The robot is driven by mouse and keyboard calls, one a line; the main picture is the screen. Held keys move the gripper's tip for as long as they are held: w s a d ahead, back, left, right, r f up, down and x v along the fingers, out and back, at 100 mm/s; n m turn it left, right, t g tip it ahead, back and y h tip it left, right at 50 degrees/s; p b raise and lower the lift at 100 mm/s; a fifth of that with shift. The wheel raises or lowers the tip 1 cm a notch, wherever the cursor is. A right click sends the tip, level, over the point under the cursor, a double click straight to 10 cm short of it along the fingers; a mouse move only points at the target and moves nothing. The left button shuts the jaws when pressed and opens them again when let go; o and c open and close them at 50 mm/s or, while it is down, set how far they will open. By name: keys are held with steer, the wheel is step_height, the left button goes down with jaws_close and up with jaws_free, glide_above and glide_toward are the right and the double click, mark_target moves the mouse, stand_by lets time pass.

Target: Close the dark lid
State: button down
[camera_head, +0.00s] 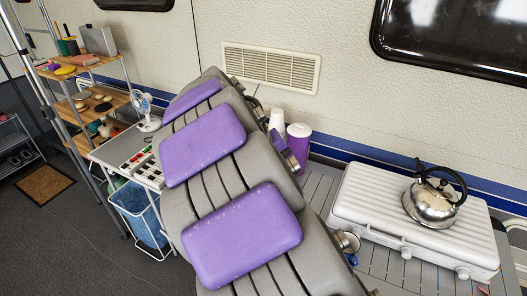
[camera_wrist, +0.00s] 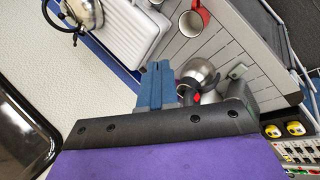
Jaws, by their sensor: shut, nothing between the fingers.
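I cannot clearly make out a dark lid in either view. In the wrist view, my gripper (camera_wrist: 155,86) shows as two blue fingers pressed together, with nothing between them. Just right of the fingers is a round silver vessel (camera_wrist: 204,70) with a dark part and a small red spot, partly hidden behind my gripper's dark bar. I cannot tell whether the dark part is its lid, or whether the fingers touch it. In the head view, my grey arm with purple pads fills the middle and hides my fingers.
A silver kettle (camera_head: 434,202) with a black handle stands on a white ridged case (camera_head: 372,207) on the slatted table. A red mug (camera_wrist: 195,20) stands on the slats. A purple cup (camera_head: 299,142) is behind my arm. A fan (camera_head: 146,110) and shelves stand left.

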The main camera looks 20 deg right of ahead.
steer(key=w+a+f+n+t+h, duration=0.15)
steer(key=w+f, duration=0.25)
steer(key=w, duration=0.7)
steer(key=w+a+f+n+t+h, duration=0.1)
steer(key=w+a+f+n, duration=0.15)
steer(key=w, duration=0.75)
steer(key=w+d+r+b+x, duration=0.1)
steer(key=b+x, duration=0.2)
steer(key=x, duration=1)
steer(key=shift+d, duration=0.2)
steer(key=shift+r, duration=0.25)
